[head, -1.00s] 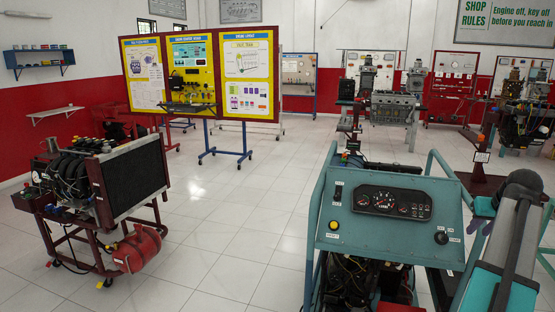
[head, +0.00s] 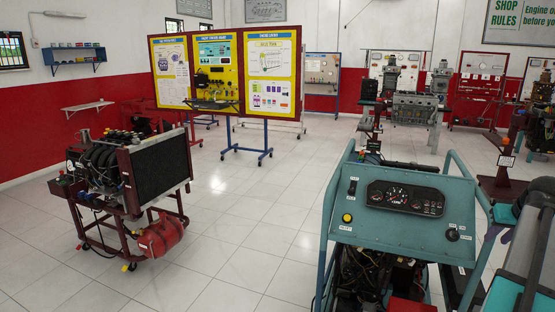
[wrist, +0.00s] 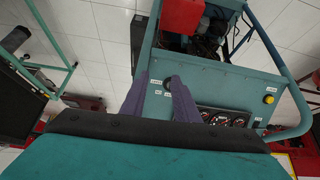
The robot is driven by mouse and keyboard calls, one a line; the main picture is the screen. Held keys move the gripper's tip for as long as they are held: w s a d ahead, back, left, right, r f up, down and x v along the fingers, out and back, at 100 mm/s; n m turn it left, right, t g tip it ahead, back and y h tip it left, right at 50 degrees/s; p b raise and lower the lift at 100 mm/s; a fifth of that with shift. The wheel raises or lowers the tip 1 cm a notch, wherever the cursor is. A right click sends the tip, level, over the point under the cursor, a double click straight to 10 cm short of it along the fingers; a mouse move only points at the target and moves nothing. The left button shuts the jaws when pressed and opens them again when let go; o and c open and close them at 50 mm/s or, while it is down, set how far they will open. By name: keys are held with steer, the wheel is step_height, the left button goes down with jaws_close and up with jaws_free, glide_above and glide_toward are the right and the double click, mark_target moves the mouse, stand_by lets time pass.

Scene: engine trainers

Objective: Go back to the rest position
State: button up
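My gripper (wrist: 158,77) shows in the wrist view with two purple fingers apart and nothing held between them. Beyond the fingertips is the teal control panel (wrist: 215,88) of an engine trainer, seen upside down. A black knob (wrist: 168,83) on that panel appears beside the right fingertip; the fingers seem clear of it, though the depth is hard to judge. In the head view the teal panel (head: 400,238) stands at the right front, with the black knob (head: 452,235) at its right end. My arm is at the right edge there, and only a bit of purple finger shows.
A radiator engine stand (head: 160,180) with a red tank (head: 165,236) stands at left. A yellow display board (head: 270,75) is behind it. More engine trainers (head: 415,105) stand at the back right. Tiled floor (head: 235,240) is clear between the left stand and the teal trainer.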

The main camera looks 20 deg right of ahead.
steer(key=w+a+f+n+g+y, duration=0.1)
steer(key=w+a+f+n+y, duration=0.25)
steer(key=w+a+f, duration=1.35)
steer(key=a+f+n+g+y, duration=0.2)
steer(key=a+f+n+g, duration=0.15)
steer(key=a+f, duration=1.9)
steer(key=s+a+f+n+g, duration=0.1)
steer(key=s+a+f+g, duration=0.1)
steer(key=s+a+f, duration=0.7)
steer(key=s+a+f+g, duration=0.2)
steer(key=s+a+f, duration=0.35)
steer(key=a, duration=0.55)
steer(key=s+a+f+g+h, duration=0.1)
steer(key=s+a+f, duration=0.1)
steer(key=s, duration=0.7)
steer(key=s+a+f+m+g+h, duration=0.1)
steer(key=s+a+f, duration=0.1)
steer(key=s+f, duration=0.3)
steer(key=shift+s+a+f, duration=0.25)
steer(key=shift+s, duration=2.05)
